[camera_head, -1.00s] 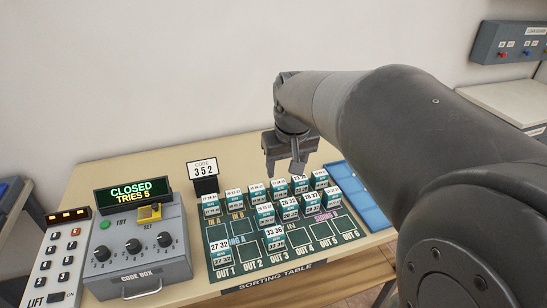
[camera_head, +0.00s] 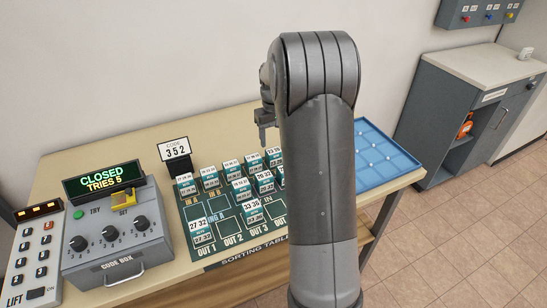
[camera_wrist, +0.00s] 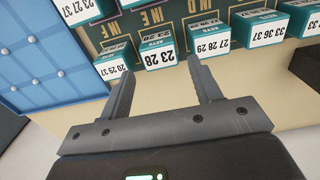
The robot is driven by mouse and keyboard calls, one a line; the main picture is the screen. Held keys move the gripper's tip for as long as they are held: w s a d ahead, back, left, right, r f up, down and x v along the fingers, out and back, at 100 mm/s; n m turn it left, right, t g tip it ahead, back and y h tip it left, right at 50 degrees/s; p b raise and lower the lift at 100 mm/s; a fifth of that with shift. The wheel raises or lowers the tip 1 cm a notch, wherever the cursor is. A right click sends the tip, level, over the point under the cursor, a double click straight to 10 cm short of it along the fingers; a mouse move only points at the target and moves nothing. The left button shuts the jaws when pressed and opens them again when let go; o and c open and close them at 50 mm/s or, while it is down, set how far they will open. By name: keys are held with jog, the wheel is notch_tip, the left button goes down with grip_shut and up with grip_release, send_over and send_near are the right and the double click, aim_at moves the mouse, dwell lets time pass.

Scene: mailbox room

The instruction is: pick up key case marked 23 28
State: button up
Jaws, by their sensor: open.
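The key case marked 23 28 (camera_wrist: 158,53) is a small block with a white label and teal edges. It shows upside down in the upper middle of the wrist view, just past my fingertips and between their lines. My gripper (camera_wrist: 160,68) is open and empty. The case marked 27 28 29 (camera_wrist: 212,47) stands to its right there, and the case marked 28 29 37 (camera_wrist: 111,68) to its left. In the head view my gripper (camera_head: 265,136) hangs over the back of the sorting table, partly behind my arm. Small labels there are too small to read, and my arm hides some cases.
Several other cases stand in rows on the dark green mat (camera_head: 221,208). A blue tray (camera_head: 380,160) lies to its right. A grey cabinet (camera_head: 440,110) stands at the right.

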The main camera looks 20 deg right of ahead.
aim_at(274, 150)
notch_tip(274, 150, down, 4)
jog(key=shift+r, duration=0.1)
jog(key=shift+w+d+f, duration=0.1)
jog(key=shift+w+f, duration=0.05)
jog(key=shift+f, duration=1.25)
jog(key=shift+w+f, duration=0.15)
jog(key=shift+f, duration=1.2)
jog(key=c, duration=0.8)
